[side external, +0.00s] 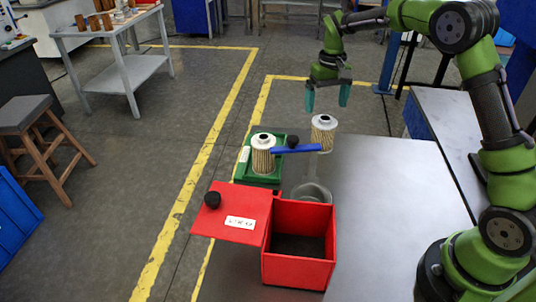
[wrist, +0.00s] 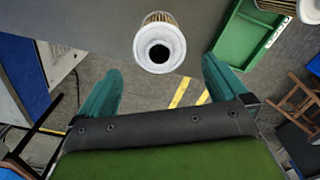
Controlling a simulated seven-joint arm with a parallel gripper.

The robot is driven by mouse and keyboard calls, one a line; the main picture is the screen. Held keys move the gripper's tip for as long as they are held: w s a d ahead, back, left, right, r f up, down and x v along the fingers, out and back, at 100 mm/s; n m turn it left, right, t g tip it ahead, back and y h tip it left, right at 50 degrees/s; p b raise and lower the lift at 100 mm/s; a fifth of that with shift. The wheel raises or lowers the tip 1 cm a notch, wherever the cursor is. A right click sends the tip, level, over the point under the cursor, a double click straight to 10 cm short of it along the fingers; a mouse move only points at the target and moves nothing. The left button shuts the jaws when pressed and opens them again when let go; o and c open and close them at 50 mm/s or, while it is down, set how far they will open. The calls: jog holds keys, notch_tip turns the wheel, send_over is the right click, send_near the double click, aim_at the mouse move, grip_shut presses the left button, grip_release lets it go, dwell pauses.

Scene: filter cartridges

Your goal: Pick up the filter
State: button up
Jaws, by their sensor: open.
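One filter (side external: 323,137), a pleated tan cylinder with a white cap, stands upright near the far edge of the grey table. My gripper (side external: 328,104) hangs above it, fingers pointing down, apart from it. My gripper is open and empty. In the wrist view this filter (wrist: 160,45) shows its white ring and dark centre hole, between and slightly beyond the teal fingertips. A second, similar filter (side external: 263,158) stands in a green tray (side external: 243,179) to the left; part of it shows at the upper right of the wrist view (wrist: 309,11).
A blue bar (side external: 297,150) with a black knob lies between the filters, its support unclear. The table's right side (side external: 400,190) is clear.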

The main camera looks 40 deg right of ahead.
aim_at(324, 116)
notch_tip(324, 116, down, 5)
jog(key=shift+f, duration=0.15)
jog(key=shift+s+a+f, duration=0.1)
jog(key=shift+f, duration=1.3)
jog(key=shift+s+f, duration=0.1)
jog(key=shift+f, duration=1.25)
jog(key=shift+c, duration=0.2)
jog(key=c, duration=1)
